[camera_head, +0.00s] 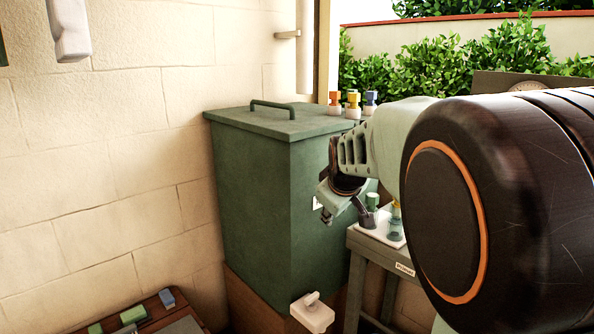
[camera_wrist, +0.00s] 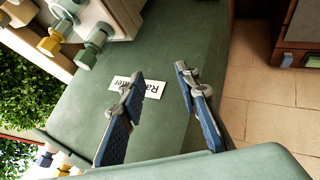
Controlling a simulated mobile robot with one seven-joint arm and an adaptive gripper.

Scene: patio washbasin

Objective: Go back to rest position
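My gripper (camera_head: 328,203) hangs in front of the upper front of a green lidded tank (camera_head: 258,200) in the head view. In the wrist view my gripper (camera_wrist: 158,78) is open, with its two blue-backed fingers apart and nothing between them. Behind the fingers is the tank's green face (camera_wrist: 180,45) with a white label (camera_wrist: 136,86), partly covered by a finger. I cannot tell whether the fingers touch the tank. My dark arm joint covers much of the right of the head view.
A side table (camera_head: 364,244) with a white tray and small bottles (camera_head: 395,222) stands right of the tank. Several capped bottles (camera_head: 352,105) are behind the tank's lid (camera_head: 285,121). A white fixture (camera_head: 312,313) is at the bottom. A wooden surface (camera_head: 160,318) is lower left.

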